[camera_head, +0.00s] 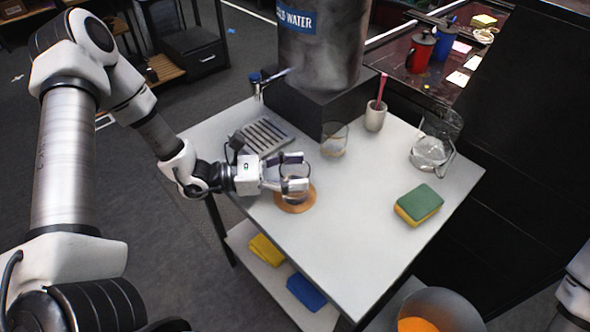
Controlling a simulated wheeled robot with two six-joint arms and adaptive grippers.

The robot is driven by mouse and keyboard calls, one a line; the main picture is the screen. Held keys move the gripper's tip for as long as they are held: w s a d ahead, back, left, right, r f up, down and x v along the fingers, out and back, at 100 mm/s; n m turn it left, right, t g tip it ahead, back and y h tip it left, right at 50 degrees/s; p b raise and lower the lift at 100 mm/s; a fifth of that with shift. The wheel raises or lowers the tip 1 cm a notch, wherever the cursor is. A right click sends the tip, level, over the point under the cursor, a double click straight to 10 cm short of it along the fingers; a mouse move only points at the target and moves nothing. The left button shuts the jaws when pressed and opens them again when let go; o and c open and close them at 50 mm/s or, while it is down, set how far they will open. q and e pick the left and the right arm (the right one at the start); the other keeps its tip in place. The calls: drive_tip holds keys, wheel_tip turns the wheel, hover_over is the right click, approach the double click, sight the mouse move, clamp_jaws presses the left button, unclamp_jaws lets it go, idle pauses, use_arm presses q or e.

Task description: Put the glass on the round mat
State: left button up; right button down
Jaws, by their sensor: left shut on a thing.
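My left gripper (293,173) is shut on a clear glass (296,187) near the left side of the white table. The glass is upright, and the fingers hide much of it. The round orange-brown mat (298,206) lies on the table directly below it, partly covered by the glass and gripper. I cannot tell whether the glass base touches the mat. My right gripper is out of view.
Another clear glass (334,140) stands behind the mat, near a drain grate (262,136) and the water dispenser (322,45). The table's front is clear.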

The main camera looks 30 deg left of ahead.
use_arm(q)
drive_tip(key=shift+f, duration=0.15)
drive_tip(key=o, duration=1.3)
drive_tip(key=shift+o, duration=0.2)
drive_tip(key=shift+a+r, duration=0.1)
drive_tip(key=shift+r, duration=0.2)
drive_tip(key=p+v, duration=0.6)
drive_tip(key=v, duration=0.5)
drive_tip(key=shift+s+a+r, duration=0.15)
drive_tip(key=shift+a, duration=0.05)
drive_tip(key=shift+s+a, duration=0.15)
drive_tip(key=shift+f, duration=0.25)
